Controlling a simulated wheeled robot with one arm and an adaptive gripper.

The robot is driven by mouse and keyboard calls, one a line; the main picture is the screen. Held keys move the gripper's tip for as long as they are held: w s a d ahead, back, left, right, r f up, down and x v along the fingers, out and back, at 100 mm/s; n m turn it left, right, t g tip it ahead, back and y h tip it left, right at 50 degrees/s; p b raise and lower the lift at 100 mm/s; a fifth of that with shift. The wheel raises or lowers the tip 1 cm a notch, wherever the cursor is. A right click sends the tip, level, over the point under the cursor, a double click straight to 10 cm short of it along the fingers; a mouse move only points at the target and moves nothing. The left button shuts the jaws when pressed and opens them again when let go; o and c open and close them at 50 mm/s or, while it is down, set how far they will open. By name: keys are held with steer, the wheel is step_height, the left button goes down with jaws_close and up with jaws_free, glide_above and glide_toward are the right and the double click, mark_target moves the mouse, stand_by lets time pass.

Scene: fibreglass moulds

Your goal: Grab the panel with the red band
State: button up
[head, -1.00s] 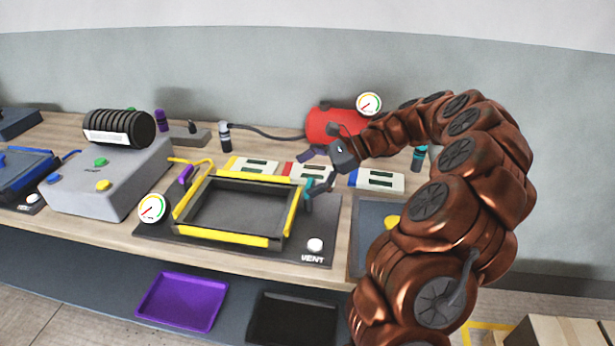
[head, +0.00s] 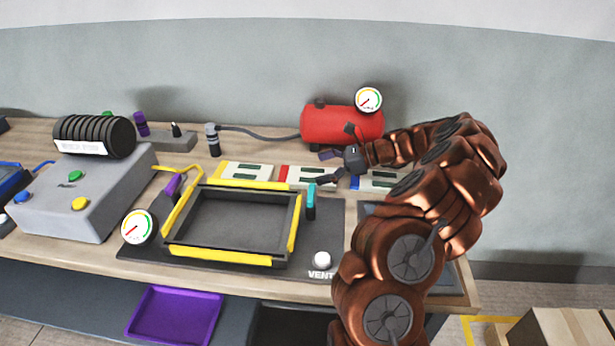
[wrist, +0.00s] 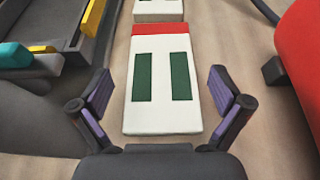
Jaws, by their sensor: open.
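The panel with the red band (head: 306,177) is a white slab with two dark green strips. It lies on the workbench behind the black mould frame. In the wrist view the panel (wrist: 162,115) points lengthwise toward me, its red band at the far end. My gripper (wrist: 161,92) is open and empty, with one purple-padded finger on each side of the panel. Gaps show between both fingers and the panel's sides. In the head view my gripper (head: 327,167) is at the panel's right end; its exact height over the bench is hard to tell.
A yellow-banded panel (head: 247,172) lies left and a blue-banded one (head: 378,180) right, partly behind my arm. A red tank (head: 335,123) stands behind. The black mould frame (head: 180,222) with yellow edges and a teal clamp (head: 311,203) are in front.

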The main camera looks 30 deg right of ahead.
mark_target(304, 175)
steer(key=x, duration=0.4)
steer(key=shift+w+a+f+p, duration=0.15)
steer(key=shift+f+p, duration=0.2)
steer(key=shift+f, duration=0.15)
steer(key=shift+c, duration=0.2)
steer(key=c, duration=0.9)
steer(key=shift+c, duration=0.2)
steer(key=shift+r, duration=0.15)
